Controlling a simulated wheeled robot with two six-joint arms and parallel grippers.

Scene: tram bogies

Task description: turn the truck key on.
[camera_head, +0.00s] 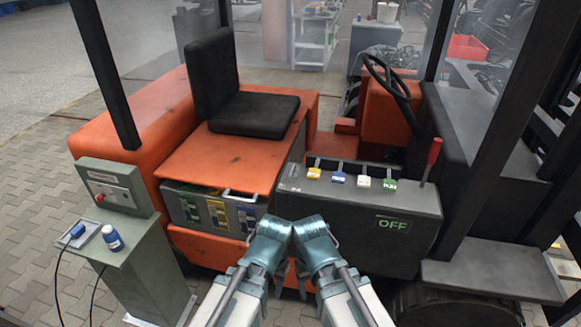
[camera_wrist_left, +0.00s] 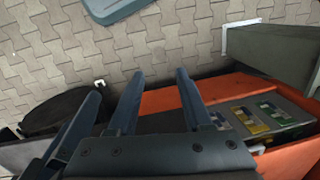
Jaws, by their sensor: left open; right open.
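The orange truck (camera_head: 240,160) stands ahead with its black seat and steering wheel. Its dark grey control panel (camera_head: 340,205) has a green "OFF" display (camera_head: 392,223). Levers with yellow, blue, white and green tags line its top. A red-handled lever (camera_head: 432,155) stands at the right. I cannot clearly make out the key. My left gripper (camera_head: 269,240) and right gripper (camera_head: 317,243) are close together in front of the panel's lower left, both open with nothing held. The left gripper's fingers also show in the left wrist view (camera_wrist_left: 160,85), above the truck's side and the floor.
An open battery bay (camera_head: 213,208) is left of the panel. Black roof posts frame the cab. Paved floor (camera_head: 40,180) is clear at the far left.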

